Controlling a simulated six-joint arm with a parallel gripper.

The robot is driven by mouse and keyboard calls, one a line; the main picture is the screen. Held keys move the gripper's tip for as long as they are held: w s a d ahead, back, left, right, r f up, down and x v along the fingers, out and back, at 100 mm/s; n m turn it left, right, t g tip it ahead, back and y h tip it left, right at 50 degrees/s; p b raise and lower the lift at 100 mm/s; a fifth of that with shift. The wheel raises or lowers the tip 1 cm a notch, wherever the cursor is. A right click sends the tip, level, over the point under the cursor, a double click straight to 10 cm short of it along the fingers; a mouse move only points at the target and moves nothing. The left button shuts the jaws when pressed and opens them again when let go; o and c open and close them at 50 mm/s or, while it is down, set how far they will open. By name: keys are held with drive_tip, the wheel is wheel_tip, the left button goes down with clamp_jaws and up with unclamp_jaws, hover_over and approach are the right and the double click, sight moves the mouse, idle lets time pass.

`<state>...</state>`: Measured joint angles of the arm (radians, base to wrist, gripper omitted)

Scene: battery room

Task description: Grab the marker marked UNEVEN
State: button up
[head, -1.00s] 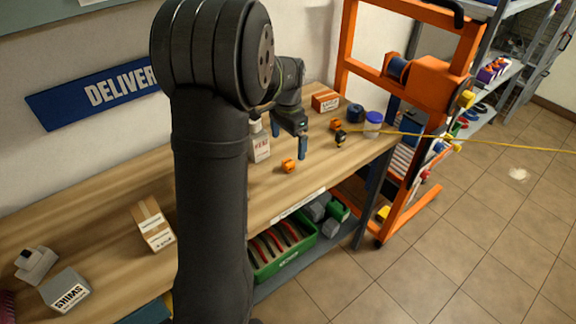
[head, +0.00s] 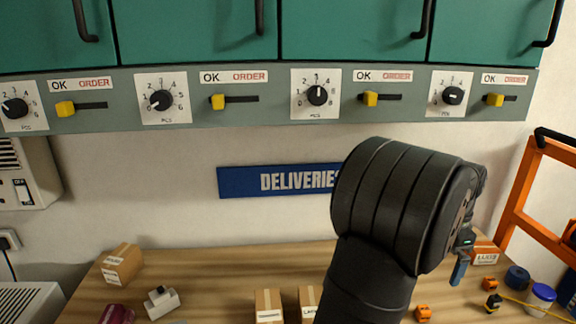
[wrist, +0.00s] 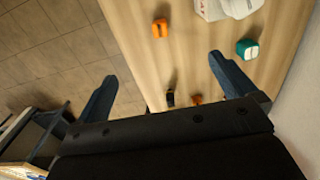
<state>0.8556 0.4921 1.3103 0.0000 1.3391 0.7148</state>
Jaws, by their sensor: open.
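No lettering reading UNEVEN is legible in any view, so I cannot tell which thing is that marker. Small block-like things lie on the wooden bench: an orange one (head: 423,312), a second orange one (head: 486,286) and a black-and-yellow one (head: 493,302). The wrist view shows an orange block (wrist: 160,29), a dark one (wrist: 170,98), another orange one (wrist: 197,99) and a teal-and-white one (wrist: 247,48). My gripper (wrist: 162,67) is open and empty above the bench edge, its blue fingers wide apart. In the head view my gripper (head: 460,272) is partly hidden by my arm.
A blue jar (head: 517,276), a blue-lidded jar (head: 541,296) and a carton (head: 486,254) stand right on the bench. A white bottle (wrist: 224,8) is near my right finger. Dials and yellow sliders line the panel (head: 270,120). An orange frame (head: 522,195) stands right.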

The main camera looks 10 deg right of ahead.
drive_tip(key=shift+c, duration=0.4)
drive_tip(key=c, duration=0.9)
drive_tip(key=shift+f, duration=0.1)
drive_tip(key=m+t+h, duration=0.1)
drive_tip(key=m+t, duration=1.2)
drive_tip(key=m, duration=0.6)
approach(426, 315)
drive_tip(key=x, duration=0.7)
drive_tip(key=shift+w+f, duration=0.2)
drive_tip(key=shift+w, duration=0.1)
drive_tip(key=shift+r+x, duration=0.15)
drive_tip(key=shift+x, duration=1.2)
drive_tip(key=shift+r+x, duration=0.15)
drive_tip(key=shift+x, duration=1.2)
